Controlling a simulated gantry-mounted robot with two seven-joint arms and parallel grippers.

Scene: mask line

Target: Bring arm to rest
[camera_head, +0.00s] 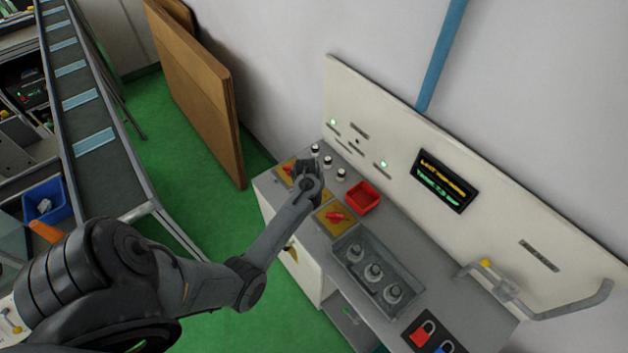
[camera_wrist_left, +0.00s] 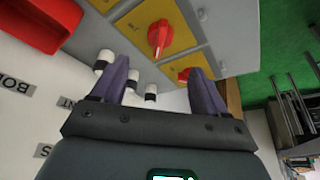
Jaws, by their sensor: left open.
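My left arm (camera_head: 205,285) reaches in from the lower left of the head view. Its gripper (camera_head: 307,168) is over the far left end of the grey workbench (camera_head: 440,300). In the left wrist view the two purple fingers of this gripper (camera_wrist_left: 163,78) stand apart with nothing held between them. Beyond the fingers are a red rotary switch on a yellow plate (camera_wrist_left: 159,38), another red switch (camera_wrist_left: 184,75) partly behind a finger, and small black-and-white knobs (camera_wrist_left: 151,93). I cannot tell whether the fingers touch anything. My right gripper is not in view.
A red bin (camera_head: 362,198) sits on the bench near the gripper. A grey tray (camera_head: 345,245) holds several round metal parts. A white panel (camera_head: 400,130) rises behind. A bent metal handle (camera_head: 560,310) is at right. A conveyor (camera_head: 90,120) runs at left; green floor lies between.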

